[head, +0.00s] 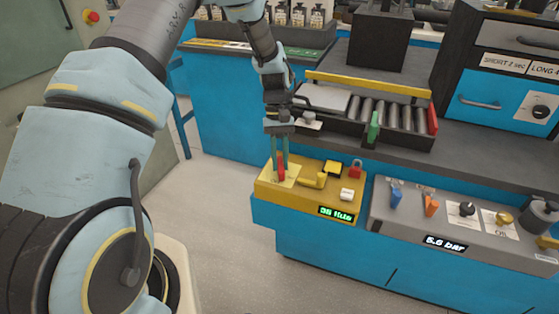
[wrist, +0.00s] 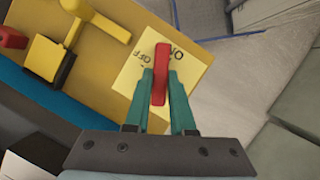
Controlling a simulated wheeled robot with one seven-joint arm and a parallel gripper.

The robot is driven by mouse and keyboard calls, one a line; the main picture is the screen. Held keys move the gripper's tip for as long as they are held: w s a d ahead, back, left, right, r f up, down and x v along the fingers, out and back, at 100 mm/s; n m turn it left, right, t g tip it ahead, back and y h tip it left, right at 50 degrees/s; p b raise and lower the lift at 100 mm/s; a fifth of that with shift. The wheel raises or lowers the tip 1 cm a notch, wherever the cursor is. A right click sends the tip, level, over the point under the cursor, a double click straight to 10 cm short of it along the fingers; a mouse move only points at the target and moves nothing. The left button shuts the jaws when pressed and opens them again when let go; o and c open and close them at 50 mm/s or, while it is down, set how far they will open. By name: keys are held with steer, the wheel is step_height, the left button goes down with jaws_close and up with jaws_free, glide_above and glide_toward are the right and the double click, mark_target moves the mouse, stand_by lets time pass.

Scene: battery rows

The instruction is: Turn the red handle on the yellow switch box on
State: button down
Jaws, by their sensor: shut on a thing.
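The yellow switch box (head: 333,198) sits on the front left corner of the blue bench. The red handle (head: 281,168) stands on a pale yellow plate at its left end. In the wrist view the red handle (wrist: 162,72) is upright between the two green fingers, over the plate (wrist: 200,62). The handle's upper end is beside the ON lettering, with OFF to its left. My gripper (head: 280,160) comes from above and is shut on the handle; its fingers (wrist: 160,82) lie along both sides of it.
On the same box are a yellow lever (head: 314,181), a red padlock (head: 355,169) and a white switch (head: 347,195). A grey panel (head: 400,222) with knobs is to the right. A roller tray (head: 380,113) stands behind. Open floor lies left of the box.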

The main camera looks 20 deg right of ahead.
steer(key=m, duration=0.2)
steer(key=m+t+y, duration=0.1)
steer(key=m, duration=0.2)
steer(key=shift+d+y, duration=0.15)
steer(key=shift+y, duration=0.15)
steer(key=shift+m, duration=0.3)
steer(key=c, duration=0.8)
jaws_free()
steer(key=shift+o, duration=0.2)
steer(key=b+v, duration=0.2)
steer(key=v, duration=0.8)
steer(key=shift+d+r+b, duration=0.2)
steer(key=shift+r+b, duration=0.15)
steer(key=shift+b, duration=0.05)
